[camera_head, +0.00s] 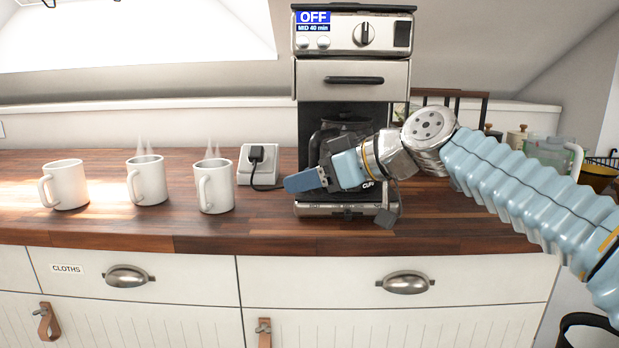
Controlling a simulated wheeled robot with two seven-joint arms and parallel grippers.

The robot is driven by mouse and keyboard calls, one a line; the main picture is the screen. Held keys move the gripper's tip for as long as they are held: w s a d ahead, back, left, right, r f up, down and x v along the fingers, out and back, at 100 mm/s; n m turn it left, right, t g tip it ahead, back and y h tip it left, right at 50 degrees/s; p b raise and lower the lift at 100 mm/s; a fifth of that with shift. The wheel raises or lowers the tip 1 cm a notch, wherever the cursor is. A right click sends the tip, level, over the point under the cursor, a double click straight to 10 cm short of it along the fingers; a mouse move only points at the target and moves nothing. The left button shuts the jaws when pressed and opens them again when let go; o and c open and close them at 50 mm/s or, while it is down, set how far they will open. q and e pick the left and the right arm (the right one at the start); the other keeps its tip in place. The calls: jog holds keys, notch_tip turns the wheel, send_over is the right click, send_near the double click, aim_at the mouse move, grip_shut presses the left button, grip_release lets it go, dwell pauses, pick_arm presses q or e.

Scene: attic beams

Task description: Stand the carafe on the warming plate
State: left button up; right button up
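The coffee machine (353,72) stands at the back of the counter, with a display reading OFF and MID 40 min. A dark glass carafe (345,118) shows in its bay, mostly hidden behind my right gripper. Whether it rests fully on the warming plate cannot be seen. The plate itself is hidden above the machine's base (312,209). My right gripper (345,200) is in front of the bay, its two fingers spread apart, one to the left and one to the lower right. I see nothing held between them. My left gripper is not in view.
Three white mugs (66,184) stand on the counter at left, two steaming. A socket box (258,165) with a plug and cord is beside the machine. A glass jug (553,152) and jars are at right. The counter (110,222) is clear in front of the mugs.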

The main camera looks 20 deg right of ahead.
jog(key=shift+r, duration=0.2)
jog(key=shift+s+d+r, duration=0.1)
jog(key=shift+s+d, duration=0.15)
jog(key=v, duration=1.1)
jog(key=shift+s, duration=0.15)
